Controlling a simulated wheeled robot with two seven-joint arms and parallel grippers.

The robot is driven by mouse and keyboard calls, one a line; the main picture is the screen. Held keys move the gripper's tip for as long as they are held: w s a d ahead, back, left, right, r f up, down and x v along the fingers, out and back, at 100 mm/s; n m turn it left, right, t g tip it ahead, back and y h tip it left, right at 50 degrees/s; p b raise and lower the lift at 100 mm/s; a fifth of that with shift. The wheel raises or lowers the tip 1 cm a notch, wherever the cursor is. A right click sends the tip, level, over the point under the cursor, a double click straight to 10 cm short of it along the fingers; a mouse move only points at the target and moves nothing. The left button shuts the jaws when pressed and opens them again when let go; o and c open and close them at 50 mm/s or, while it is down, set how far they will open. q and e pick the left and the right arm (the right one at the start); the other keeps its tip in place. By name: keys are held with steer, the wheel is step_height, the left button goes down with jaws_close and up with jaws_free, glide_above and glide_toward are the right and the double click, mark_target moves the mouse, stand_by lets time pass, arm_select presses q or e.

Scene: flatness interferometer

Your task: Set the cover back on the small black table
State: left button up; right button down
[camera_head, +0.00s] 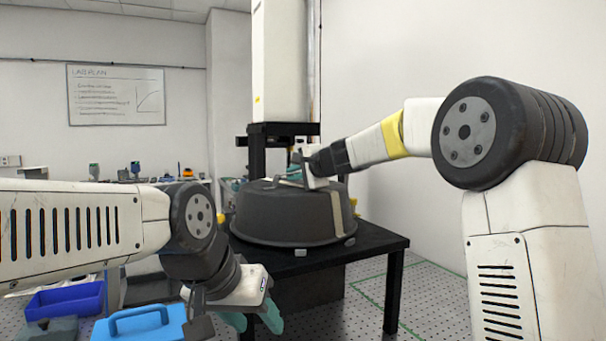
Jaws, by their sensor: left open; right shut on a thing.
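The cover (285,217) is a wide, dark grey round dome with a pale vertical strip on its right side. It sits level at the top of the small black table (375,244); I cannot tell whether its rim touches the tabletop all round. My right gripper (292,182) comes in from the right and is shut on the handle on top of the cover. The arm and gripper partly hide the handle. My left gripper (253,319) is open and empty, with teal fingers pointing down, in front of the table's left side and below the cover.
A tall white column instrument (279,60) on a black stand rises behind the cover. A light blue case (140,325) and a dark blue bin (66,301) lie at lower left. A back bench holds small items. The floor right of the table is clear.

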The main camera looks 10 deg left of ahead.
steer(key=shift+f, duration=0.3)
steer(key=c, duration=1.4)
jaws_free()
steer(key=shift+f, duration=0.1)
steer(key=shift+d, duration=0.1)
